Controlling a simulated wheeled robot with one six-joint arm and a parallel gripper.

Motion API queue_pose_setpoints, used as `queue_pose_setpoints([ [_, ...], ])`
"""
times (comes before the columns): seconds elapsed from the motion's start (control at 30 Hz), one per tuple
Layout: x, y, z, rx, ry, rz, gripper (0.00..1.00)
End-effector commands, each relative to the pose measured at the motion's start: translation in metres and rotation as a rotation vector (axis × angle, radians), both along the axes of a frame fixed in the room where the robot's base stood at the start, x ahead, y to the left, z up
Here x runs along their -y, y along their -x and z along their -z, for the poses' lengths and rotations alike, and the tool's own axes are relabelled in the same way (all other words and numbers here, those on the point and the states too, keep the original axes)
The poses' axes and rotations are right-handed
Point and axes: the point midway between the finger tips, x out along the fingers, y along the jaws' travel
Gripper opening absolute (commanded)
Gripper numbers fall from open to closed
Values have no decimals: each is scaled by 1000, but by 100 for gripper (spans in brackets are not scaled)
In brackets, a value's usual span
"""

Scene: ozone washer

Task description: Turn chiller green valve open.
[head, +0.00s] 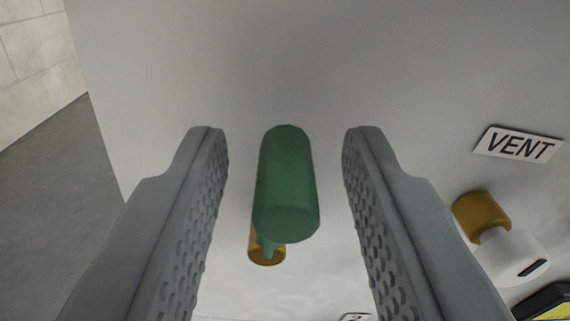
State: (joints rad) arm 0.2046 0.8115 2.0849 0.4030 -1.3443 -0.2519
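The green valve handle (287,185) shows in the middle of the head view, in front of a pale panel. A brass-coloured fitting (267,254) shows just below the handle's lower end. My gripper (280,145) is open, with one grey textured finger on each side of the handle. Gaps show between the handle and both fingers, so neither appears to touch it. Whether the handle lies fully between the fingertips in depth is hard to tell.
The pale panel (400,60) fills most of the view. A VENT label (518,145) is at right, above a brass and white fitting (515,258). A black and yellow item (550,304) is at the lower right corner. Grey floor and a tiled wall show at left.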

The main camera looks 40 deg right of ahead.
Motion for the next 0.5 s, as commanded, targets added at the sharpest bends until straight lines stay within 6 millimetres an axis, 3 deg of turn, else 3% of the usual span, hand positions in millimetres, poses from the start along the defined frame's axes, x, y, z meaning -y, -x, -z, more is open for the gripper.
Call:
queue_pose_setpoints([
  [0.03, 0, 0, 0, 0, 0, 0, 25],
  [0.17, 0, 0, 0, 0, 0, 0, 0],
  [0.5, -2, -1, 0, -16, 23, 0, 0],
])
